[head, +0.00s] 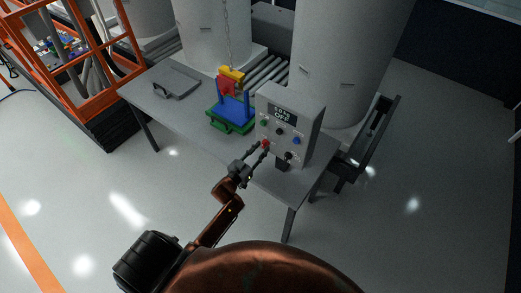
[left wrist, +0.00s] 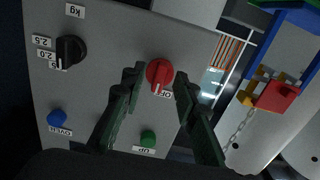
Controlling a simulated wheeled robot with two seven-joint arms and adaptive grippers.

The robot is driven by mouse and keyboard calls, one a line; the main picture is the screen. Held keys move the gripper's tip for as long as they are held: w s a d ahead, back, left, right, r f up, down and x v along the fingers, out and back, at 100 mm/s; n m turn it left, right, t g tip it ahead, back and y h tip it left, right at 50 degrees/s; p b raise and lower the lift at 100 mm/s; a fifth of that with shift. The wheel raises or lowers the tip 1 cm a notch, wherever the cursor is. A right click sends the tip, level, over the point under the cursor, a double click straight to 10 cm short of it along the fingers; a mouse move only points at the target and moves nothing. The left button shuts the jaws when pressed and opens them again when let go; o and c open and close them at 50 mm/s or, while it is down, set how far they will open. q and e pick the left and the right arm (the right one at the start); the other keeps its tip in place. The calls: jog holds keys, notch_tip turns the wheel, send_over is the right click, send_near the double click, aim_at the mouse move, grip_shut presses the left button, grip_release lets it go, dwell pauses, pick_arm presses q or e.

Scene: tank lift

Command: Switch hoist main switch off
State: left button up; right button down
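The grey hoist control box (head: 287,118) stands on the table's right part. Its red main switch (head: 265,143) is low on the front face, and it also shows in the left wrist view (left wrist: 159,72). A white mark on the red knob points down in that view, beside a partly hidden label that seems to read OFF. My left gripper (head: 262,150) is at the panel. In the left wrist view its open fingers (left wrist: 158,79) stand either side of the red knob, with small gaps visible. Contact cannot be told. My right gripper is not in view.
The panel also has a black dial (left wrist: 70,50), a blue button (left wrist: 57,117) and a green button (left wrist: 148,139). A blue-green stand with a chain (head: 233,108) and a grey case (head: 176,84) are on the table (head: 190,118). Large tanks (head: 345,60) stand behind.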

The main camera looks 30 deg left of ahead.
pick_arm(q)
jog(key=shift+s, duration=0.25)
jog(key=s, duration=1.1)
jog(key=shift+s+a, duration=0.25)
jog(key=shift+a, duration=0.2)
